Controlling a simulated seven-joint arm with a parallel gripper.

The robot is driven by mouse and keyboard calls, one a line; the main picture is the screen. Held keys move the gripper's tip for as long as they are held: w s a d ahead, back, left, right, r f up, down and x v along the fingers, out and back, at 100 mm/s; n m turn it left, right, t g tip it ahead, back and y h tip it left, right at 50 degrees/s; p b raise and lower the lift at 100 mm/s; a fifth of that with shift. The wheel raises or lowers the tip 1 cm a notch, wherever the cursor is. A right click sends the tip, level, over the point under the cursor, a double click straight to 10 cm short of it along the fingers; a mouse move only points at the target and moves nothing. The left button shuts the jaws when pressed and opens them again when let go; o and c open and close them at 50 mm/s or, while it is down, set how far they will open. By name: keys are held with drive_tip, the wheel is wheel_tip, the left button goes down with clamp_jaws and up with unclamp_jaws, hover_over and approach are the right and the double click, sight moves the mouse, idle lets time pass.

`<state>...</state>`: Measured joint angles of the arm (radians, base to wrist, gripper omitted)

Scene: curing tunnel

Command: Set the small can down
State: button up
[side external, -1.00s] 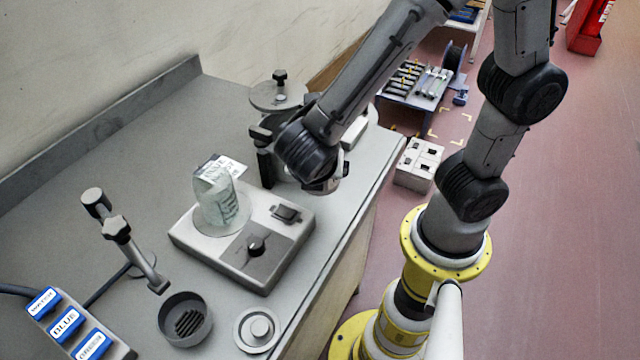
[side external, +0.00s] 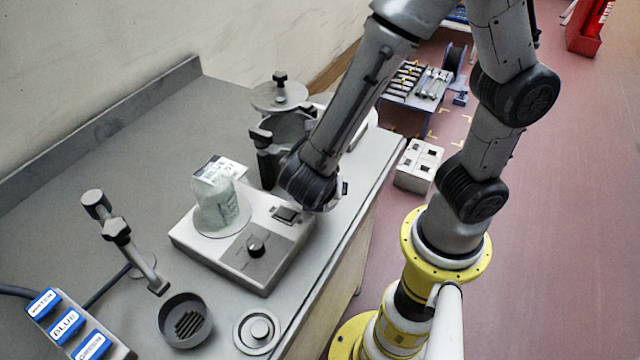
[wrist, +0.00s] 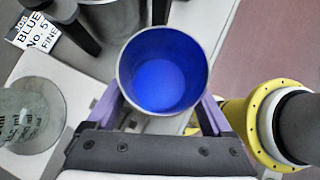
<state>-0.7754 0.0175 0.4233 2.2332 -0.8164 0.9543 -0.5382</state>
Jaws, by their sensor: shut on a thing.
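The small can (wrist: 160,72) fills the middle of the wrist view. It is a metal can with a bright blue inside, seen from above through its open top. My gripper (wrist: 160,112) is shut on it, with a purple finger on each side of the can. In the side external view my wrist is over the right part of the grey bench (side external: 120,170), near its front edge. The can and fingers are hidden there behind my arm. Whether the can's base touches the bench cannot be told.
A white stirrer-like unit (side external: 205,240) carrying a clear flask (side external: 225,212) is left of my wrist. A large grey pot (side external: 290,130) stands close behind. A round dish (side external: 186,322) and a lidded disc (side external: 256,334) are at the front. The bench drops to red floor at right.

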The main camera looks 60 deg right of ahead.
drive_tip(key=shift+f, duration=0.1)
drive_tip(key=o, duration=1.5)
drive_tip(key=shift+c, duration=0.2)
drive_tip(key=shift+r, duration=0.45)
drive_tip(key=v, duration=1.2)
drive_tip(key=s+d+r+m+t+y, duration=0.1)
drive_tip(key=s+d+r+m+y, duration=0.1)
drive_tip(key=d+m, duration=0.4)
drive_tip(key=s+d+r+m+t+y, duration=0.1)
drive_tip(key=s+d+r+m+y, duration=0.2)
drive_tip(key=m, duration=1.3)
drive_tip(key=d+y, duration=0.2)
drive_tip(key=d, duration=0.1)
drive_tip(key=shift+d+m+t, duration=0.25)
drive_tip(key=shift+m+t, duration=0.05)
drive_tip(key=shift+m, duration=0.1)
